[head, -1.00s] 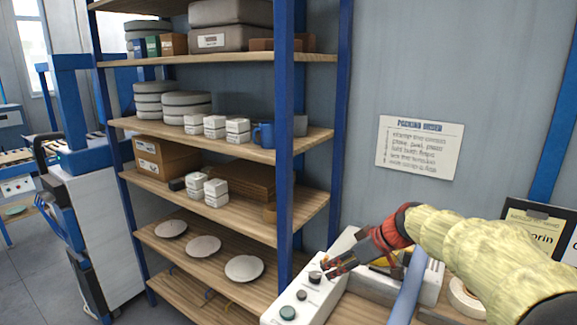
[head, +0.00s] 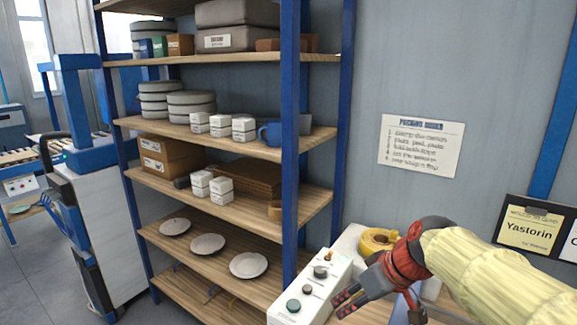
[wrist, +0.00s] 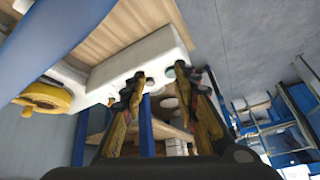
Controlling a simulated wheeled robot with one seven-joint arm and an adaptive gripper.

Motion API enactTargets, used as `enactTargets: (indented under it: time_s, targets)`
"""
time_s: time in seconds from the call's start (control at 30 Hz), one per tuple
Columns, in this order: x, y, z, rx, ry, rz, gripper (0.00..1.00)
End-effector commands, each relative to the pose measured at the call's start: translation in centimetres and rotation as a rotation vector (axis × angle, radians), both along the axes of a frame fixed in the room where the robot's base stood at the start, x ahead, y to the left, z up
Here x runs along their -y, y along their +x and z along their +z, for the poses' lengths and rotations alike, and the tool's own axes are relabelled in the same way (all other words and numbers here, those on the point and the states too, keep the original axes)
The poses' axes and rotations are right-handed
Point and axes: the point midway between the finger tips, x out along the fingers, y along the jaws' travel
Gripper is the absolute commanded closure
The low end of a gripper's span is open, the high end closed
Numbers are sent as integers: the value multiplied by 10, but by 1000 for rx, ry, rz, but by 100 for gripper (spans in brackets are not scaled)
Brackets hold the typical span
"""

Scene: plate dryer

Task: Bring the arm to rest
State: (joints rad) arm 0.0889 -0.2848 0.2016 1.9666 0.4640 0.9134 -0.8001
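My arm comes in from the right in a yellow padded sleeve, with a red and black wrist. My gripper (head: 341,303) hangs beside the right edge of a white control box (head: 318,292) in the head view. In the wrist view my gripper (wrist: 160,82) has its two fingers apart, with nothing held between them. The control box, with dark knobs and a green button, also shows beyond the fingers in the wrist view (wrist: 152,50). I cannot tell how large the gap between gripper and box is.
A blue-framed shelf (head: 290,150) with plates, white boxes and bins stands left of the arm. A framed Yastorin sign (head: 530,231) stands at the right. A paper notice (head: 421,146) hangs on the wall.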

Motion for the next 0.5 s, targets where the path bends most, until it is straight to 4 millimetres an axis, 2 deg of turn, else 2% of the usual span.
enactTargets:
  time_s: [0.03,0.1,0.3,0.4,0.5]
  targets:
    - [1,-24,3,-5,-15,-36,70]
    - [7,-57,2,-19,-35,-106,70]
    - [28,-139,-11,-31,-81,-305,70]
    - [38,-170,-21,-23,-94,-393,70]
    - [47,-190,-29,-15,-101,-460,70]
